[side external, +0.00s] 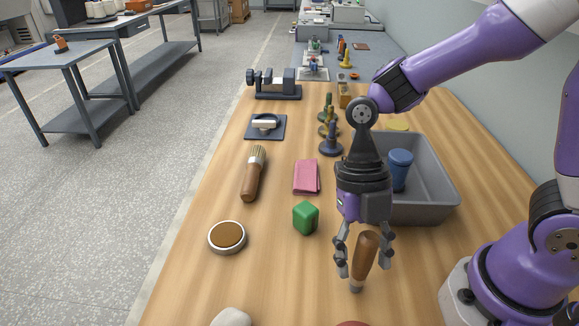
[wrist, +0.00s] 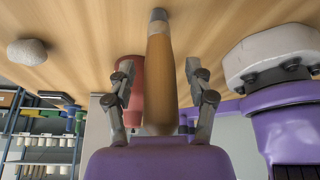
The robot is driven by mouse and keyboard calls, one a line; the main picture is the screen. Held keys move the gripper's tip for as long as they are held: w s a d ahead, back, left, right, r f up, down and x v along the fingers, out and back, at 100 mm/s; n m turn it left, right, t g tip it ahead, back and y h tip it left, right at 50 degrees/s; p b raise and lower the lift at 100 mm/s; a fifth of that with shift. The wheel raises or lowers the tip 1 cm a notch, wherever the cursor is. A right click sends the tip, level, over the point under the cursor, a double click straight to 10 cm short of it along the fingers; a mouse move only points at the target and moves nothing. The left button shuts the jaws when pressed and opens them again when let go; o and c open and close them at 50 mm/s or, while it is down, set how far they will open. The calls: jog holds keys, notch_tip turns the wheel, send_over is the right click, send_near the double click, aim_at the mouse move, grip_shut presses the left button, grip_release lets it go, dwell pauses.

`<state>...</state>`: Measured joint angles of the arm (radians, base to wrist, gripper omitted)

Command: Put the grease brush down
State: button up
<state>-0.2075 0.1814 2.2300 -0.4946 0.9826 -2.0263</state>
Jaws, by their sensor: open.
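A brush (side external: 253,174) with a brown handle and pale bristles lies on the wooden table, left of the pink cloth. My gripper (side external: 362,262) is well to its right and nearer the camera, pointing down low over the table. Its fingers are open on both sides of a wooden-handled tool (side external: 364,255), slightly tilted, with its grey end down. In the wrist view the handle (wrist: 160,75) stands between the fingers with a gap on each side. I cannot tell whether the tool's grey end touches the table, or what kind of tool it is.
A grey bin (side external: 434,185) holding a blue cylinder (side external: 400,170) stands behind my gripper. A green block (side external: 306,217), pink cloth (side external: 306,177) and round brown-topped tin (side external: 227,237) lie to the left. A red object (wrist: 131,88) is near the fingers in the wrist view.

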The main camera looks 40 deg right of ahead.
aim_at(363, 233)
jog(key=v, duration=0.6)
jog(key=shift+w+r, duration=0.15)
jog(key=shift+r, duration=0.2)
jog(key=shift+w+d+r, duration=0.1)
jog(key=shift+d+r, duration=0.05)
jog(key=shift+r, duration=0.15)
jog(key=d+r+m+t+h, duration=0.1)
jog(key=d+m+t, duration=0.3)
jog(key=m, duration=1.1)
jog(key=d+r+m+t+h, duration=0.1)
jog(key=d+r+m+t, duration=0.2)
jog(key=m, duration=1.2)
jog(key=d+t, duration=0.2)
jog(key=d, duration=0.1)
jog(key=shift+w+r+t, duration=0.3)
jog(key=shift+w+r, duration=0.05)
jog(key=shift+w, duration=0.05)
